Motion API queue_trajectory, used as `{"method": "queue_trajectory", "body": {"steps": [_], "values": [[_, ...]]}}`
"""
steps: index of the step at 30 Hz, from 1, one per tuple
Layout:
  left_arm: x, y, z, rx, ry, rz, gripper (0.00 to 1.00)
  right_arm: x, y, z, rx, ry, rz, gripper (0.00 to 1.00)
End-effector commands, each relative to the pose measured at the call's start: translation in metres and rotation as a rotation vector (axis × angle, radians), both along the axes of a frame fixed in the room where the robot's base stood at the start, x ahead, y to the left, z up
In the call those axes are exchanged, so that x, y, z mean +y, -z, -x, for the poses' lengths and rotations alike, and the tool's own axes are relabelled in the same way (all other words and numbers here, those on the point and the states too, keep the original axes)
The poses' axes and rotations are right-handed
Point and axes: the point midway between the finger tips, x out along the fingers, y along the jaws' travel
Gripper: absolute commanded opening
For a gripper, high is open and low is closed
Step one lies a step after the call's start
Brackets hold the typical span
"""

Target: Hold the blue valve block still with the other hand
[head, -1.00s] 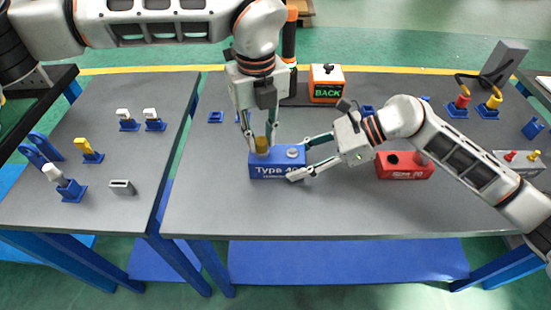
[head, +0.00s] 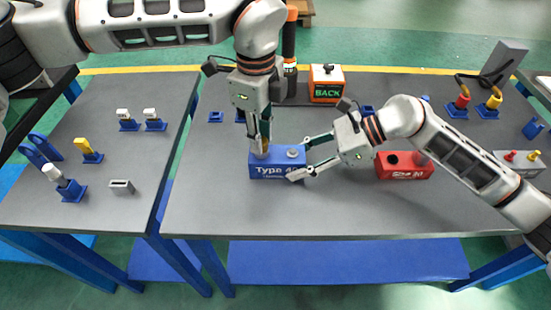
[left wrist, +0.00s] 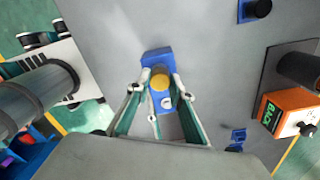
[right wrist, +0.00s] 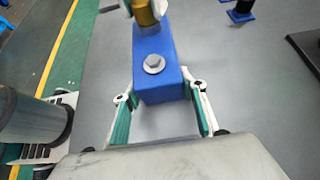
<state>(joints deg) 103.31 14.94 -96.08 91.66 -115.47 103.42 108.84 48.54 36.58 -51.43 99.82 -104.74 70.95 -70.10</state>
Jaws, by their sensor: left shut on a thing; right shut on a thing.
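The blue valve block (head: 276,172), marked "Type 4…", sits on the middle table. A brass-yellow cylinder (left wrist: 160,82) stands on its top at the left end, and a grey bolt head (right wrist: 154,64) is at its right end. My left gripper (head: 261,146) points down from above and is shut on the brass cylinder; its fingers partly hide the cylinder in the head view. My right gripper (head: 301,158) reaches in from the right and is shut on the block's right end, one finger on each side, as the right wrist view (right wrist: 160,92) shows.
A red block (head: 404,172) stands to the right beneath my right forearm. An orange "BACK" box (head: 326,84) stands behind. Small blue stands (head: 462,108) are at the back right. The left table (head: 100,205) holds several small stands. The front of the middle table is clear.

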Motion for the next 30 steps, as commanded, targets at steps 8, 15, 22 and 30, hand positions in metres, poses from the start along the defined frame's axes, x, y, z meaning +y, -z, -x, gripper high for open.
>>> {"method": "queue_trajectory", "body": {"steps": [8,15,22,30], "values": [[-0.0002,-0.0024,-0.001,-0.003,-0.144,0.003,0.0,-0.0009,0.0015,0.0002,0.002,0.001,0.003,0.12],[-0.0002,-0.0023,-0.0009,-0.003,-0.155,0.003,0.0,-0.0009,0.0015,0.0002,0.002,0.001,0.004,0.12],[-0.0001,-0.0021,-0.0005,-0.001,-0.402,0.003,0.0,-0.0009,0.0017,0.0003,0.002,0.0,0.004,0.12],[0.0002,-0.0024,-0.0006,-0.001,-0.594,0.002,0.0,-0.0009,0.0017,0.0003,0.002,0.0,0.004,0.12]]}}
